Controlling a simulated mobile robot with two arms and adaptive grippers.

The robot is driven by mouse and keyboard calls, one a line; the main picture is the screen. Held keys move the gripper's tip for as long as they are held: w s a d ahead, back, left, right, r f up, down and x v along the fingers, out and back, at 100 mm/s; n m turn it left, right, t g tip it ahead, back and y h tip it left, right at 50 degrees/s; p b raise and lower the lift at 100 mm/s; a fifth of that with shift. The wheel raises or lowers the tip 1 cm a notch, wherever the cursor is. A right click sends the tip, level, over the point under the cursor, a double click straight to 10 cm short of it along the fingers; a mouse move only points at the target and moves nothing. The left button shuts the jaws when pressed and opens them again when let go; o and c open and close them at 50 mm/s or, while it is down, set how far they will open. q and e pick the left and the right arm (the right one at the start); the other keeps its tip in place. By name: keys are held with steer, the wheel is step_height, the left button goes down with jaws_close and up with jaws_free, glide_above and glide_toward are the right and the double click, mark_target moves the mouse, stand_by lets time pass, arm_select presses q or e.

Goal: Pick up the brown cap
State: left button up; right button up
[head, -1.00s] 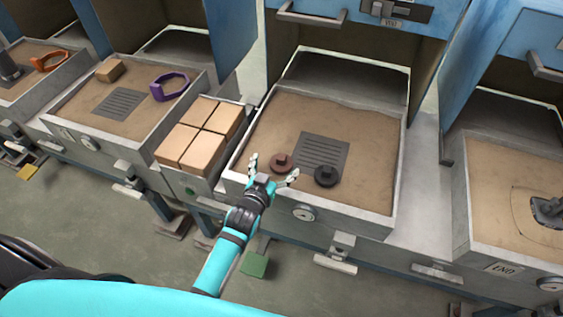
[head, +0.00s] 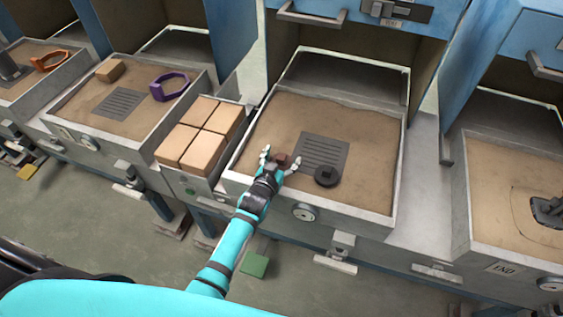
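The brown cap (head: 281,159) lies on the sand in the middle tray (head: 375,175), at the lower left corner of the dark grate. My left gripper (head: 279,157) is open, with one finger on each side of the cap. Part of the cap is hidden behind the gripper, and I cannot tell whether the fingers touch it. A black cap (head: 327,176) lies just to the right of the gripper. My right gripper is not in view.
A grate (head: 321,152) is set in the sand behind the caps. The tray's front wall (head: 345,212) stands below my gripper. A box of tan blocks (head: 200,133) is to the left. Free sand lies at the back of the tray.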

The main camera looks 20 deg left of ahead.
arm_select(q)
steer(key=c, duration=1.2)
steer(key=shift+r, duration=0.1)
